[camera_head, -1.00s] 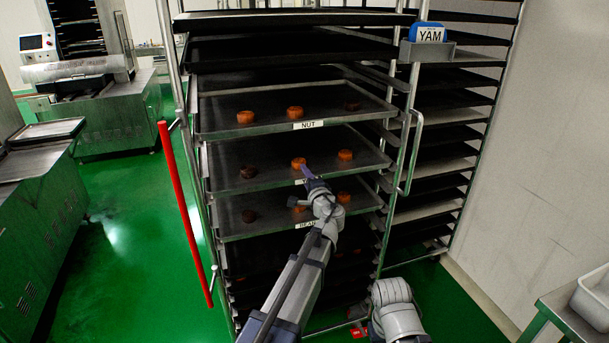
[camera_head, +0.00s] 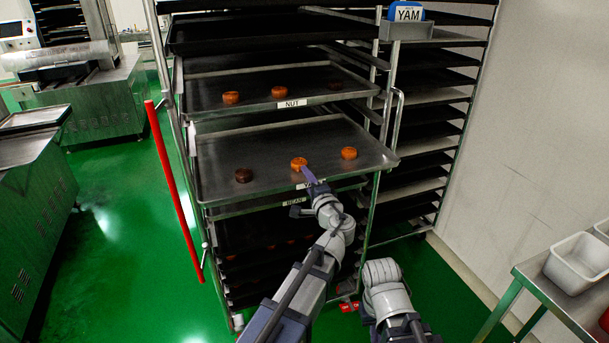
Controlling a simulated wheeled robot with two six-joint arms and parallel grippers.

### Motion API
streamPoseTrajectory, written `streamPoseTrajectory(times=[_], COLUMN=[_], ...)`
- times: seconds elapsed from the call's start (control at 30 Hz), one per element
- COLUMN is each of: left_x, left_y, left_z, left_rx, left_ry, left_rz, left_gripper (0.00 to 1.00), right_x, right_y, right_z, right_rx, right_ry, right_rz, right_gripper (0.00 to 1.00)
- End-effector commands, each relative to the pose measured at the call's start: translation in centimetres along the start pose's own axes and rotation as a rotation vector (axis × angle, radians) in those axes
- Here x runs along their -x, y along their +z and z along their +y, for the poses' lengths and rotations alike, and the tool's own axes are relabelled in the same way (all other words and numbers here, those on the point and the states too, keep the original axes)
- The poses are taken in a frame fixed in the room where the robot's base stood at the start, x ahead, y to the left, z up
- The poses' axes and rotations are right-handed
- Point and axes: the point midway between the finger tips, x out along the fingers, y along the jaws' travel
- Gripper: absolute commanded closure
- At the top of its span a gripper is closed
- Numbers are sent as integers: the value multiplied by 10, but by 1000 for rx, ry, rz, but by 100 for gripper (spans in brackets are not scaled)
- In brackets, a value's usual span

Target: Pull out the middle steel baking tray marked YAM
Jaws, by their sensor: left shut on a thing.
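The middle steel tray (camera_head: 221,184) juts out of the rack toward me, between the NUT tray above and the BEAN tray below. It carries a dark cake (camera_head: 243,175) and two orange cakes (camera_head: 299,163) (camera_head: 348,153). Its label is mostly hidden behind my left gripper (camera_head: 309,178), which is shut on the tray's front edge. My right arm shows at the lower middle; its gripper cannot be made out.
The NUT tray (camera_head: 205,108) sits above in the rack. The BEAN tray's label (camera_head: 294,201) shows below. A blue YAM sign (camera_head: 408,13) sits in a holder on the rack's right. A red bar (camera_head: 172,190) stands at the left. A table with white bins (camera_head: 580,262) is at the right. Green floor is open at left.

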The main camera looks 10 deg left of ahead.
Motion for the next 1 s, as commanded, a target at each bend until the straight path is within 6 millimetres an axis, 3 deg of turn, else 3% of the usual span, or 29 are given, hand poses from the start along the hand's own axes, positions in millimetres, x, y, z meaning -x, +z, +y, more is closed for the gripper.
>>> streamPoseTrajectory(times=[0.33,0.37,0.6,1.0], left_x=[1,1,1,4], left_y=[0,0,0,3], left_z=[0,0,0,0], left_rx=[0,0,0,0], left_ry=[0,0,0,0], left_rz=[0,0,0,0], left_gripper=[100,67,40,39], right_x=[0,0,0,0], right_y=[0,0,0,0], right_z=[0,0,0,0], right_rx=[0,0,0,0], right_ry=[0,0,0,0], right_rz=[0,0,0,0], right_gripper=[100,100,100,100])
